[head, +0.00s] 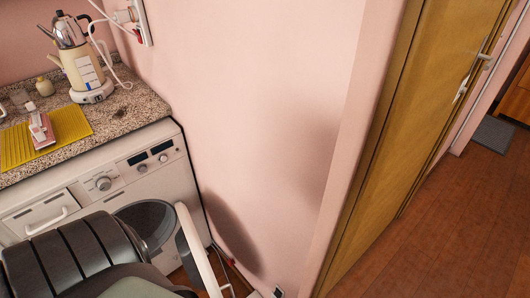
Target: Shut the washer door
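The white washer (158,170) stands under the granite counter at the left, with its knobs and drawer on the front panel. Its round door (194,252) is open, swung out to the right and seen nearly edge-on. The dark drum opening (148,222) shows behind it. My dark arm covers the lower left of the view and hides the lower part of the opening. Neither gripper's fingers can be seen.
The granite counter (140,108) holds a kettle (80,60), a yellow mat (70,124) and small items. A pink wall (270,120) stands close to the right of the washer. A wooden door (420,110) and open brown floor (440,230) lie at the right.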

